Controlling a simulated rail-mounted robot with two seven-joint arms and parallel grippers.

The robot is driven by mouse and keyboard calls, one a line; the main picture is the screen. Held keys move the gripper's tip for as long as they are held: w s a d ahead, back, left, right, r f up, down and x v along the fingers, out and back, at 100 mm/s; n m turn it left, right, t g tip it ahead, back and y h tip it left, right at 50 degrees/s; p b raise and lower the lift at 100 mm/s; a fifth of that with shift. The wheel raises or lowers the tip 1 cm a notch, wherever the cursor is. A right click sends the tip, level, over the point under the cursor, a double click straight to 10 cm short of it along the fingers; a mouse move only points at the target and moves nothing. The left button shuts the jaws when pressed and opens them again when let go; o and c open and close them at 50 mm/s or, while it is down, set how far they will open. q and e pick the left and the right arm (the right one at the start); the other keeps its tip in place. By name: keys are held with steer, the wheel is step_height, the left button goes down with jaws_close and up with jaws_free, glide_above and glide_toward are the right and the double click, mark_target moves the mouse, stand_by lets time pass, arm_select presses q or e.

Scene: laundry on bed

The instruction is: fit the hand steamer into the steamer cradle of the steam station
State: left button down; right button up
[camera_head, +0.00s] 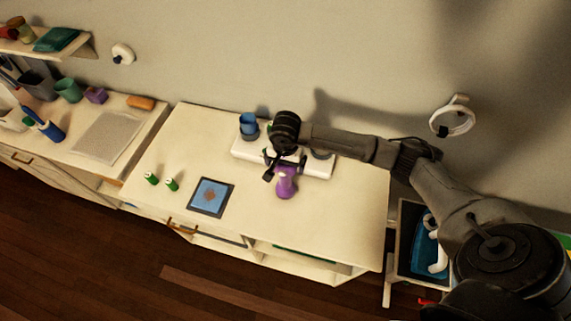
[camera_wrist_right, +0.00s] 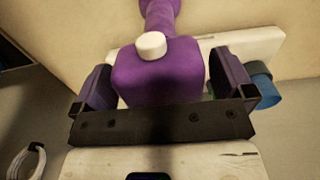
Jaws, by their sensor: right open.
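The purple hand steamer (camera_head: 287,188) is at the front edge of the white steam station (camera_head: 318,170), near the middle of the table. In the right wrist view the purple body of the steamer (camera_wrist_right: 160,80) has a white knob on it. My right gripper (camera_head: 285,169) is open, with one finger on each side of the steamer's wide part; the wrist view shows a gap at least on the right. A dark curved part (camera_head: 322,154) stands on the station right of the gripper; I cannot tell whether it is the cradle. My arm hides part of the station. My left gripper is out of view.
A blue cup-like container (camera_head: 249,125) stands at the station's left end. The table's front right is clear. A shelf unit with jars is at left.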

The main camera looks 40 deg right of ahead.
step_height(320, 180, up, 10)
steer(key=shift+f+b, duration=0.15)
steer(key=shift+b, duration=1.1)
steer(key=shift+r, duration=0.65)
steer(key=s+a+m+y, duration=0.35)
steer(key=a+y, duration=0.85)
steer(key=a, duration=0.8)
step_height(320, 180, up, 8)
steer(key=a+r+m+t+y, duration=0.1)
steer(key=a+m+t+y, duration=0.2)
steer(key=m+t+y, duration=0.75)
steer(key=s+d+f+m+t+h, duration=0.25)
steer(key=d+f+m+h, duration=0.35)
steer(key=m+h, duration=0.9)
steer(key=s+d+f+m+t+h, duration=0.1)
steer(key=d+f+m+t+h, duration=0.4)
steer(key=m, duration=1.5)
steer(key=s+f+m+g+h, duration=0.1)
steer(key=s+f+m+g, duration=0.3)
steer(key=s+f+g, duration=0.3)
steer(key=s+f+m+g+h, duration=0.1)
steer(key=s+f+m+g, duration=0.3)
steer(key=s+f+g, duration=0.3)
steer(key=s, duration=0.5)
steer(key=shift+d+f+m, duration=0.35)
steer(key=shift+m, duration=0.05)
